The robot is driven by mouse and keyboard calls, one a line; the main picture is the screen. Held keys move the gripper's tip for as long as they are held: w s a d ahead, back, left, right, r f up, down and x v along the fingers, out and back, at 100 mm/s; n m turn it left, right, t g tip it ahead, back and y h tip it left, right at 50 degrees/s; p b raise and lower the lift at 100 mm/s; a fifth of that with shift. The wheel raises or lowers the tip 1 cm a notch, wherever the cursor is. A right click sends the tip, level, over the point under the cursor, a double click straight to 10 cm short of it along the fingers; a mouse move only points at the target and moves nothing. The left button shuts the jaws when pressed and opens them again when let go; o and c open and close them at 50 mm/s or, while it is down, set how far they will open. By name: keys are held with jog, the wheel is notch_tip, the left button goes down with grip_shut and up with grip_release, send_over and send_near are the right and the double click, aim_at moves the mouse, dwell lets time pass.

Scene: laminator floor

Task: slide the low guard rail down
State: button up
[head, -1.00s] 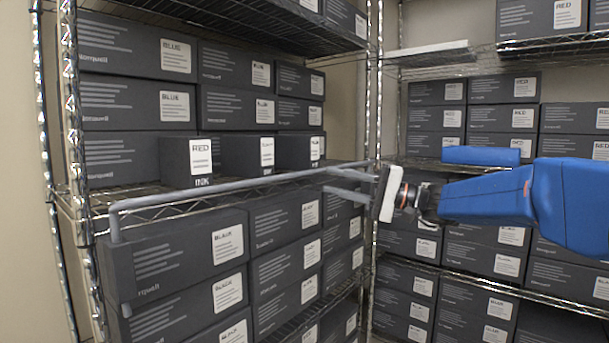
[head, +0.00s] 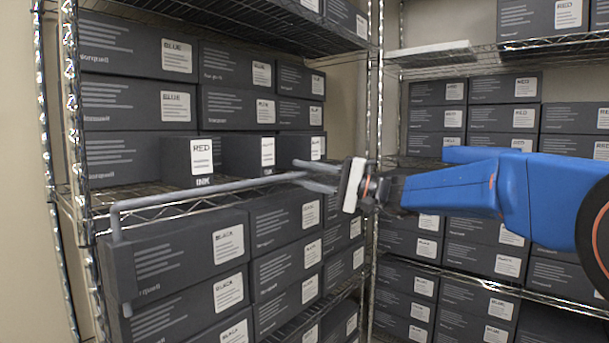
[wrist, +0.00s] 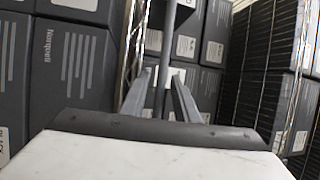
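The low guard rail (head: 215,187) is a thin grey bar along the front of the left shelf, at the foot of the ink boxes. Its left end bends down at the shelf corner. In the head view my gripper (head: 303,174) is at the rail's right part, its two grey fingers apart. In the wrist view the rail (wrist: 170,35) runs up the picture and passes between the fingers of my gripper (wrist: 165,75), with gaps that look open. The rail's right end is hidden behind my gripper.
More boxes (head: 172,253) fill the shelf below. A chrome post (head: 373,110) stands close to my gripper, and another rack of boxes is at the right.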

grip_shut()
jog(key=shift+f, duration=2.15)
jog(key=shift+o, duration=0.9)
grip_release()
jog(key=v, duration=1.7)
jog(key=shift+d, duration=0.25)
jog(key=shift+s, duration=0.15)
